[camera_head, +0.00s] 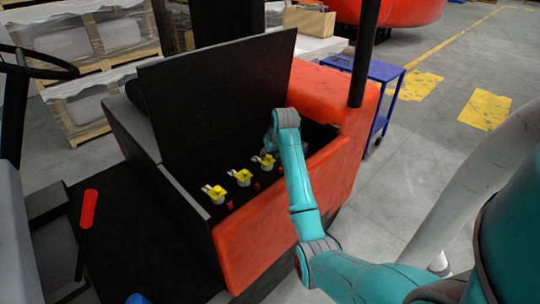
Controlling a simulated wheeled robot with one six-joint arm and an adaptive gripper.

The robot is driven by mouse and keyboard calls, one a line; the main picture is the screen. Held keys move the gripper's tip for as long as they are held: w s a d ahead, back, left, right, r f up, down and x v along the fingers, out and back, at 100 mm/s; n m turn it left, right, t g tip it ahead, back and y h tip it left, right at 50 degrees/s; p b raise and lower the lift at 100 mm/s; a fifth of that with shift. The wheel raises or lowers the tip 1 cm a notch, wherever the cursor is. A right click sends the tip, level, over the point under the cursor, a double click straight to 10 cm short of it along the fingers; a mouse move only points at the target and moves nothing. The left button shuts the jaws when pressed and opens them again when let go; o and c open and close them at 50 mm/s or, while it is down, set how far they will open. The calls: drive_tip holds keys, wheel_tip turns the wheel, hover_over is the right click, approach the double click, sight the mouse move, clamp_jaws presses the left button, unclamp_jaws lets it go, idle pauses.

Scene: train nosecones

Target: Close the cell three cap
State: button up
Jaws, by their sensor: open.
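Several battery cells with yellow caps stand in a row in the open compartment of a red vehicle. One yellow cap (214,191) is at the near left, another (240,175) is in the middle, and a third (264,160) is farther right, closest to my arm. The caps look tilted up, but they are too small to tell for sure. No cell numbers are readable. My gripper (267,146) is down in the compartment just behind the third visible cap, partly hidden by my wrist. Its fingertips are hard to make out, and no cap shows in its grasp.
A black lid panel (215,95) stands raised behind the cells. The red side wall (270,238) borders the compartment in front. Small red parts (257,186) sit between the cells. A blue cart (380,75) stands behind at right. Open floor lies to the right.

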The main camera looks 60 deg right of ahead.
drive_tip(key=v, duration=1.1)
drive_tip(key=shift+r, duration=0.15)
